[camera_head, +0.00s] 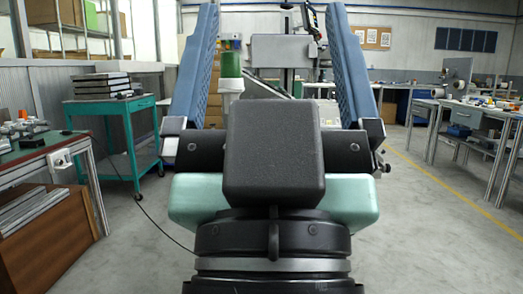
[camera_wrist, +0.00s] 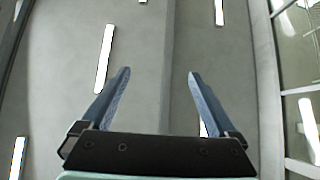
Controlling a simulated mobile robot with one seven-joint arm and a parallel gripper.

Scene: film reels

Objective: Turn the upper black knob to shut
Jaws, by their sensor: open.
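My gripper (camera_head: 271,12) fills the middle of the head camera view, seen from behind, with its two blue ribbed fingers spread wide apart. In the wrist view my gripper (camera_wrist: 158,73) shows both fingers apart with nothing between them. Behind that gap is only a grey ceiling with bright lamps. I cannot make out the upper black knob in either view. A grey machine (camera_head: 282,50) stands well beyond my gripper, between the fingers in the head view. My wrist and gripper body hide its lower part.
A cluttered bench (camera_head: 42,152) is at near left, and a workbench (camera_head: 470,118) stands at right. Grey floor (camera_head: 410,220) is open at right, crossed by a yellow line.

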